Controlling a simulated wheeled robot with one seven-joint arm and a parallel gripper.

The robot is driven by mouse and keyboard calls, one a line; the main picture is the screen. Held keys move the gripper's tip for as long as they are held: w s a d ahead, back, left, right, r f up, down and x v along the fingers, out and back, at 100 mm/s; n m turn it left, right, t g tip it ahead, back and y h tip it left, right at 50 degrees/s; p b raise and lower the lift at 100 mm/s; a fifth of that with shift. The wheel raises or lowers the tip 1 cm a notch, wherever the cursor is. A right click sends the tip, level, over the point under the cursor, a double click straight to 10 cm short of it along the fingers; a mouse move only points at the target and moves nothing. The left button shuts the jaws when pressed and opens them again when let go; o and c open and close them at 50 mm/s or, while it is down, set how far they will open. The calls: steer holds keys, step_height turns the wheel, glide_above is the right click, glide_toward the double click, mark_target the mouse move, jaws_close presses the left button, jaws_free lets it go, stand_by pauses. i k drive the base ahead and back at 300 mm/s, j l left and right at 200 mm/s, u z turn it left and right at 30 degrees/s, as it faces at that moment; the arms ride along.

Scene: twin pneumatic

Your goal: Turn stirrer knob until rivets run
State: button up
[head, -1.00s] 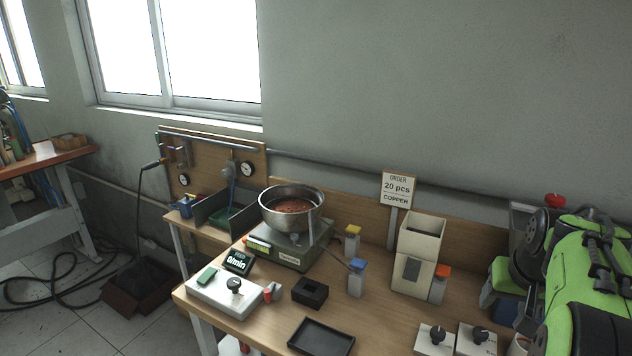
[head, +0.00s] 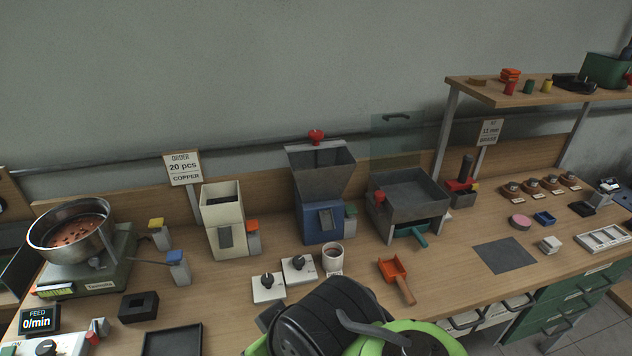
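Two white boxes with black knobs stand near the front of the bench: a left knob (head: 267,279) and a right knob (head: 298,263). Another black knob (head: 46,347) sits on a white control box at the lower left, partly cut off. Which one is the stirrer knob cannot be read. Copper-coloured rivets (head: 78,230) lie in a steel bowl (head: 50,245) on a grey-green feeder base. The feed display (head: 38,320) reads 0/min. My green and black arm fills the bottom middle, just in front of the two knob boxes; my gripper is not in view.
A cream hopper (head: 222,222) and a blue hopper machine (head: 322,195) stand behind the knob boxes. A mug (head: 332,260), an orange scoop (head: 393,268) and a grey bin (head: 408,195) are nearby.

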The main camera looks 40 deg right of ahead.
mark_target(315, 136)
steer(key=z, duration=1.25)
steer(key=k+l+u, duration=0.15)
steer(key=i+l+u, duration=0.15)
steer(key=l, duration=0.15)
steer(key=i+l+u, duration=0.2)
steer(key=l+u, duration=0.15)
steer(key=l, duration=0.25)
